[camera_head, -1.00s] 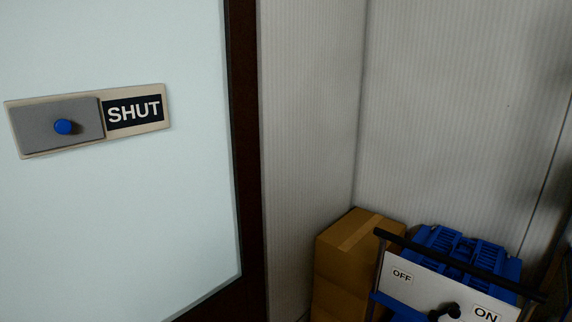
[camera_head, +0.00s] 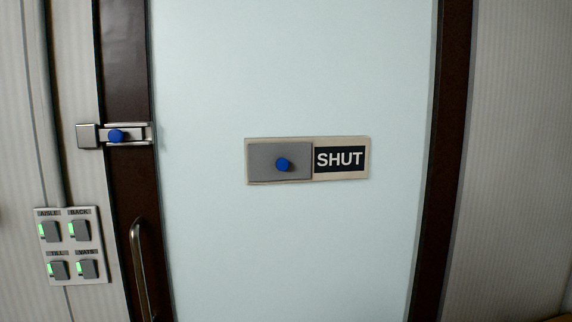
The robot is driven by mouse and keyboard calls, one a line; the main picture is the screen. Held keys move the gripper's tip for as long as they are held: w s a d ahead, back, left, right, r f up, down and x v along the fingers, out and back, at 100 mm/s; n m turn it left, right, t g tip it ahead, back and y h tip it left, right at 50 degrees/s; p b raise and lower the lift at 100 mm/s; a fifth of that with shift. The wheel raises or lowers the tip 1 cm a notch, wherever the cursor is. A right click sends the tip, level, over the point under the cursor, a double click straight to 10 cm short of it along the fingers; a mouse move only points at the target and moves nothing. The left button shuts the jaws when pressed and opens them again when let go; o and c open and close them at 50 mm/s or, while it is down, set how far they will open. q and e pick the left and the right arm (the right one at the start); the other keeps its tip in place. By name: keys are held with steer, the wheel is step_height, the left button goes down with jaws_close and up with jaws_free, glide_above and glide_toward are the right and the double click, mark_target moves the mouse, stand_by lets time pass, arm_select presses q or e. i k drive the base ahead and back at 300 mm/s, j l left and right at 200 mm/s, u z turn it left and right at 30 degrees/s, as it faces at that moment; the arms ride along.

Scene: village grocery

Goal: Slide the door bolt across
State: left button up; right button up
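The door bolt (camera_head: 121,134) is a metal slide on the dark left edge of the door. A blue knob (camera_head: 116,136) sits on it. To its left, on the wall side, is a square metal keeper (camera_head: 87,136). I cannot tell whether the bolt's end is inside the keeper. The door (camera_head: 290,245) has a pale panel in a dark brown frame and looks closed. Neither of my grippers is in view.
A sign plate with a grey slider, a blue knob (camera_head: 283,165) and the word SHUT (camera_head: 340,159) is on the door's panel. A curved metal handle (camera_head: 140,268) is below the bolt. A panel of several lit switches (camera_head: 72,246) is on the left wall.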

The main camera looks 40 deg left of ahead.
mark_target(114, 135)
steer(key=u, duration=2)
